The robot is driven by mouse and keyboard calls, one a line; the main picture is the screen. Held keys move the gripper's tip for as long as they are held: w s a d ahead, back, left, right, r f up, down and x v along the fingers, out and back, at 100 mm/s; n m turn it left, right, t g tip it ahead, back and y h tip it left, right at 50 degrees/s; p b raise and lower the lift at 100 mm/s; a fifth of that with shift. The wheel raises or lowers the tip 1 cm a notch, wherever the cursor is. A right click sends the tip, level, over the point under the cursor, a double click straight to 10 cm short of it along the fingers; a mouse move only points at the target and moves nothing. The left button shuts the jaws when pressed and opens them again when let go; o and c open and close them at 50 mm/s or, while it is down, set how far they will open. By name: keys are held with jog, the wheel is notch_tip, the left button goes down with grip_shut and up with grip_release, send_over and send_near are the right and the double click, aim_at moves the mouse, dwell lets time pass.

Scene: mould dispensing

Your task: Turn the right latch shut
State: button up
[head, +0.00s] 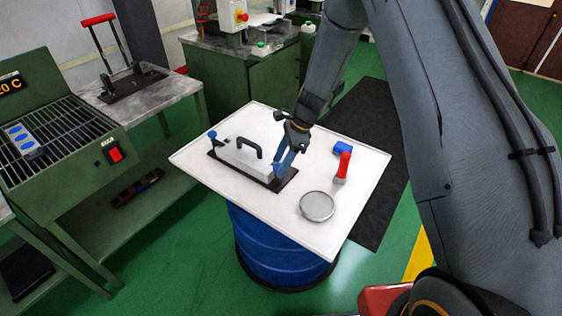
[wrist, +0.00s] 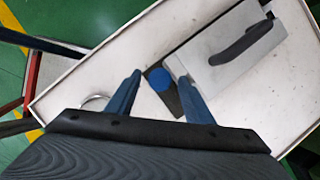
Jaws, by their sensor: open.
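The mould (head: 248,157) is a white block with a black arched handle on a dark base plate; it also shows in the wrist view (wrist: 228,50). The left latch (head: 212,135) has a blue knob and stands up at the mould's far left end. The right latch (wrist: 158,78) shows as a round blue knob from above, at the block's near end; in the head view my gripper largely hides it. My gripper (head: 281,174) points down there. In the wrist view its open blue fingers (wrist: 160,75) stand either side of the knob; contact cannot be told.
The white tabletop (head: 300,236) has a raised rim and sits on a blue drum (head: 275,250). A round metal dish (head: 317,206), a red-handled tool (head: 343,168) and a blue block (head: 343,148) lie right of the mould. A green oven (head: 70,140) stands left.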

jog(key=c, duration=1)
jog(key=n+b, duration=0.1)
jog(key=n+g+b, duration=0.1)
jog(key=n, duration=0.1)
jog(key=n+b, duration=0.1)
jog(key=shift+w+a+f+n+g+h+b, duration=0.1)
jog(key=shift+w+n+g+h+b, duration=0.2)
jog(key=shift+n+h, duration=0.1)
jog(key=n+b, duration=0.1)
jog(key=n, duration=0.1)
jog(key=n+g+h+b, duration=0.1)
jog(key=n+b, duration=0.1)
jog(key=shift+w+a+n, duration=0.1)
jog(key=shift+a+n, duration=0.05)
jog(key=shift+n, duration=0.15)
jog(key=n+h+b, duration=0.1)
jog(key=n, duration=0.1)
jog(key=n+g+b, duration=0.1)
jog(key=n, duration=0.1)
jog(key=shift+a+h, duration=0.15)
jog(key=shift+h, duration=0.25)
jog(key=shift+a+n+h+b, duration=0.15)
jog(key=shift+n+h+b, duration=0.5)
jog(key=shift+n, duration=1.55)
jog(key=o, duration=1)
